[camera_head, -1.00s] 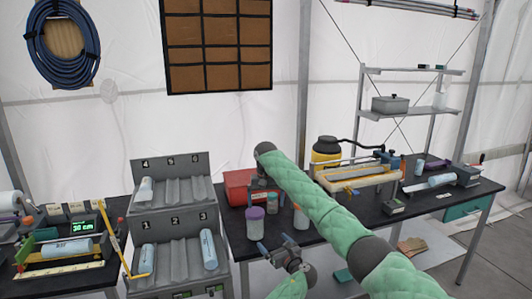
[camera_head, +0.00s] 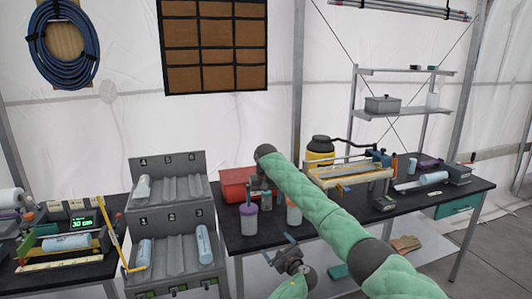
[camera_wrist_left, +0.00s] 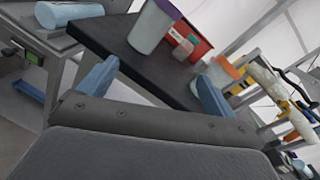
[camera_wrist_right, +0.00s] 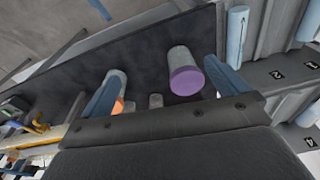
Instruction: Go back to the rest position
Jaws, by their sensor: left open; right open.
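My left gripper (camera_head: 289,258) is low in front of the dark table edge in the head view. Its blue fingers are apart and empty in the left wrist view (camera_wrist_left: 157,88). My right gripper (camera_head: 258,190) points down above the table, behind the purple-lidded container. Its fingers are apart in the right wrist view (camera_wrist_right: 160,88), with nothing gripped between them. The purple-lidded container (camera_head: 249,221) stands on the table below it and shows in the right wrist view (camera_wrist_right: 185,72). A white container with orange (camera_head: 294,214) stands to its right.
A grey two-tier rack (camera_head: 180,218) numbered with slots holds pale blue rolls on the left. A red bin (camera_head: 236,186) stands behind the containers. A yellow-bodied device (camera_head: 320,152) and a sealing tool (camera_head: 350,175) stand on the table's right part.

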